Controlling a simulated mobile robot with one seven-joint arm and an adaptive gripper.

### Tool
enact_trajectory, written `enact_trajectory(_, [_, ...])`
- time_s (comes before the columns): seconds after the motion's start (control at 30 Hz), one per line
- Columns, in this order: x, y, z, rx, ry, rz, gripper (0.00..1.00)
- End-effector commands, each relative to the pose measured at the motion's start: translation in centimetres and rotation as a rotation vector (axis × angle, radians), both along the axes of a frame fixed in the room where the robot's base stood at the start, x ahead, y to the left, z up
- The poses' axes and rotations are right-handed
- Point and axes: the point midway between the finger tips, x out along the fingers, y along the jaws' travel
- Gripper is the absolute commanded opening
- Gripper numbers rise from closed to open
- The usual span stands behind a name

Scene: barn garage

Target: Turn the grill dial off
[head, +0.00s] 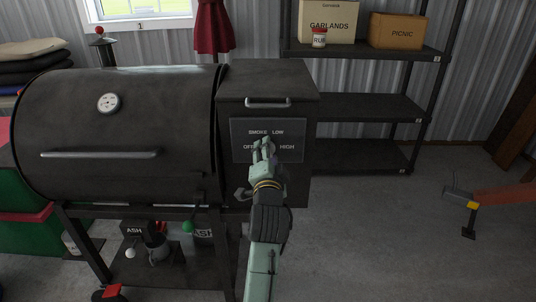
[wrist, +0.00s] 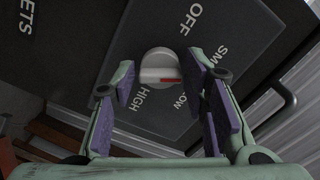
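The grill dial (wrist: 158,60) is a round pale grey knob with a raised bar and a red mark. It sits on a dark panel (head: 240,141) on the box at the grill's right, labelled OFF, SMOKE, LOW and HIGH. In the wrist view the red mark is on the side towards LOW. My gripper (wrist: 165,92) is open, with purple-padded fingers apart to the left and right of the dial. The dial lies ahead between them, and I see no clear contact. In the head view my gripper (head: 263,150) is in front of the panel and mostly hides the dial.
The black grill barrel (head: 120,125) with its long handle is left of the panel. A box handle (head: 268,103) juts out above it. A shelf rack (head: 365,108) with boxes stands behind right. The floor at right is mostly open, with a hammer-like tool (head: 459,192) at its edge.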

Motion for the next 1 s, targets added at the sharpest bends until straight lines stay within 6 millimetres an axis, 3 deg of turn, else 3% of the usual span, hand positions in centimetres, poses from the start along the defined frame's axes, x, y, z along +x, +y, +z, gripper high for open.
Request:
enact_trajectory(0.5, [-0.02,0.01,0.0,0.0,0.0,0.0,0.04])
enact_trajectory(0.77, [-0.02,-0.04,0.05,-0.026,-0.001,-0.001,0.04])
enact_trajectory(1.0, [-0.01,-0.1,0.14,-0.147,-0.001,-0.002,0.04])
